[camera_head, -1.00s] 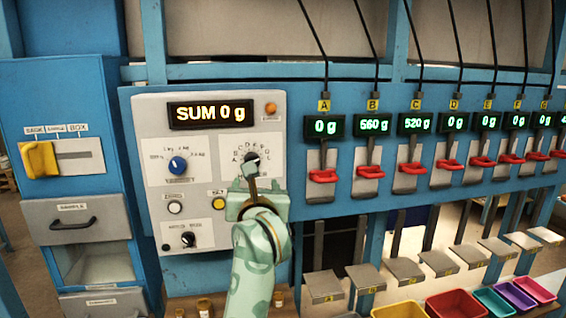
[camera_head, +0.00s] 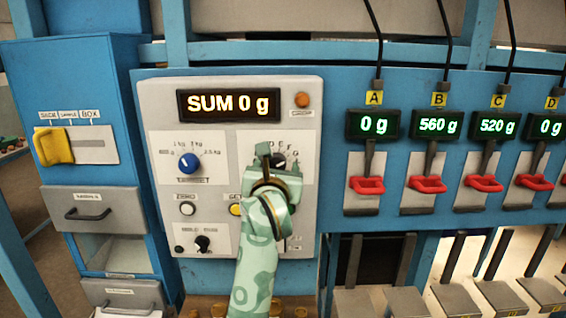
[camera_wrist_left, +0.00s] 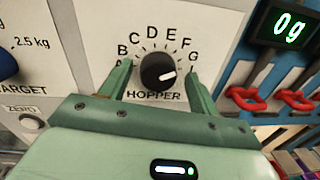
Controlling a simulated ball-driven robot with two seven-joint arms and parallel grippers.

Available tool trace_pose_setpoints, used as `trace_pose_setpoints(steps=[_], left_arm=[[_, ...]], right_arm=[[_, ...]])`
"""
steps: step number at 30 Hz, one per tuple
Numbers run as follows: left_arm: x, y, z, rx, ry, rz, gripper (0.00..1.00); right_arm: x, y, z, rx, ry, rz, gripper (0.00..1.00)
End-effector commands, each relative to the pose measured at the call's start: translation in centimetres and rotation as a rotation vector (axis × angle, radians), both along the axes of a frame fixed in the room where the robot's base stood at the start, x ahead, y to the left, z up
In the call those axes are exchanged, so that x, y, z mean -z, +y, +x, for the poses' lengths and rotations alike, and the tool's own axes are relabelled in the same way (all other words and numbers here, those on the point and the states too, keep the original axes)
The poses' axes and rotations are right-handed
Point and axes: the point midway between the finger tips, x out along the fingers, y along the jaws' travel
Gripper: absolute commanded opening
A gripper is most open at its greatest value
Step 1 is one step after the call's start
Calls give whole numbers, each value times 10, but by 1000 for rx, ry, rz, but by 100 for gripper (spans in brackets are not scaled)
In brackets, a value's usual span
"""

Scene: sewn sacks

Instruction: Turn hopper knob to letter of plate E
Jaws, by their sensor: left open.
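The hopper knob (camera_wrist_left: 158,72) is a round black knob with a white pointer mark, above the word HOPPER on a white panel. Letters arc around it; A through G are legible. The mark sits on its right side and points right, slightly upward, near or just below G, away from E at the top. My left gripper (camera_wrist_left: 160,80) is open, one green finger on each side of the knob, with gaps between. In the head view the left gripper (camera_head: 276,168) partly covers the knob (camera_head: 280,160) and its dial. My right gripper is not in view.
The SUM display (camera_head: 228,104) reads 0 g. A blue target knob (camera_head: 190,163), a white zero button (camera_head: 187,208) and a small black knob (camera_head: 203,243) lie left of the hopper dial. Red levers (camera_head: 367,184) line the right. A yellow slider (camera_head: 54,146) is far left.

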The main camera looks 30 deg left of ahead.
Motion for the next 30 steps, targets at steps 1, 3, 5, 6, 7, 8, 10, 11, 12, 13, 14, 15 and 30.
trace_pose_setpoints(steps=[1,3,5,6,7,8,10,11,12,13,14,15,30], left_arm=[[0,1,0,0,0,0,62],[0,1,0,0,0,0,62],[0,1,0,0,0,0,62],[0,1,0,0,0,0,62],[0,1,0,0,0,0,62],[0,1,0,0,0,0,59],[0,1,0,0,0,0,40],[0,1,0,0,0,0,31],[0,1,0,0,0,0,20],[0,1,0,0,0,0,17],[0,1,0,0,0,0,17],[0,1,0,0,0,0,17],[5,1,0,-1,-87,-138,17]], right_arm=[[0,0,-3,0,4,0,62],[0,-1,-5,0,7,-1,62],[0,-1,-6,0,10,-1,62],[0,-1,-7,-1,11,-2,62],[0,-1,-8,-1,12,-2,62],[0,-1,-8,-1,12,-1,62],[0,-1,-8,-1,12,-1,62],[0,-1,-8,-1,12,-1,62],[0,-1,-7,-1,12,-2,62],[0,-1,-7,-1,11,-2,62],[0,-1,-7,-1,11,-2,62],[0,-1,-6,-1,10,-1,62],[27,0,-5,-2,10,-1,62]])
